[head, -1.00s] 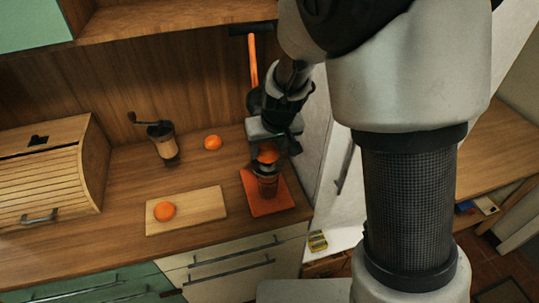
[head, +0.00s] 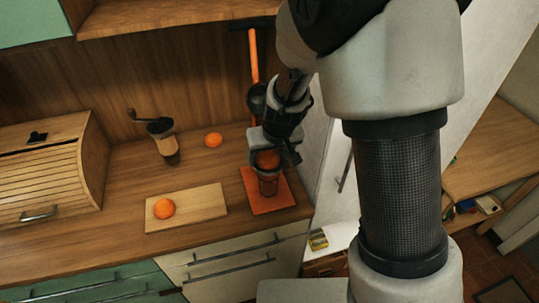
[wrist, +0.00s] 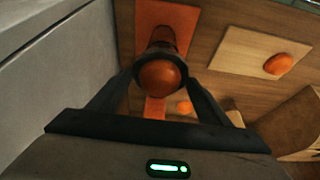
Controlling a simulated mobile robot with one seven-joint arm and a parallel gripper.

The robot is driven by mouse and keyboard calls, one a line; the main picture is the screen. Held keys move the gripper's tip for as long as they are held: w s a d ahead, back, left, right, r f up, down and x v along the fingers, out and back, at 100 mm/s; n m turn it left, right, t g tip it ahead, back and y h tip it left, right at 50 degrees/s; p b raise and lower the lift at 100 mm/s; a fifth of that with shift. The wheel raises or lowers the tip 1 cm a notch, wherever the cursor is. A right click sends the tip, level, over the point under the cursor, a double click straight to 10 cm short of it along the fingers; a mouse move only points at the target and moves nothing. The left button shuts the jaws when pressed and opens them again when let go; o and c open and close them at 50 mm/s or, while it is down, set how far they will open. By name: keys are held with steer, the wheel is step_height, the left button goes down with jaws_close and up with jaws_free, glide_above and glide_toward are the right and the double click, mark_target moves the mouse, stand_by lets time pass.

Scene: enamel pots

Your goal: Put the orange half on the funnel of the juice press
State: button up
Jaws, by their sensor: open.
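The juice press stands on an orange base (head: 270,199) at the right of the counter, with its orange lever (head: 254,60) raised behind. An orange half (wrist: 160,77), round side up, sits in the dark ring of the funnel (wrist: 143,62) in the wrist view. It also shows under my gripper in the head view (head: 267,159). My gripper (wrist: 160,72) is open, with one finger on each side of the orange half and apart from it. The lower part of the half is hidden in the funnel.
Another orange piece (head: 164,209) lies on a cutting board (head: 204,203) left of the press. An orange (head: 213,140) and a hand grinder (head: 163,138) stand farther back. A roll-top bread box (head: 50,180) is at the left. A pale wall is close right of the press.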

steer(key=shift+r+p, duration=0.3)
steer(key=s+d+r+m+p, duration=0.1)
steer(key=s+d+r, duration=0.25)
steer(key=r, duration=0.35)
steer(key=s+d+r, duration=0.2)
steer(key=s+r, duration=0.3)
steer(key=r, duration=0.2)
steer(key=s+d+r+m+p, duration=0.1)
steer(key=s+d+r, duration=0.25)
steer(key=r, duration=0.35)
steer(key=s+d+r, duration=0.1)
steer(key=s+d, duration=0.1)
steer(key=s, duration=0.3)
steer(key=s+d+r+m+t+h, duration=0.1)
steer(key=s+d+r, duration=0.1)
steer(key=s, duration=0.4)
steer(key=shift+d+r, duration=0.25)
steer(key=shift+d, duration=0.15)
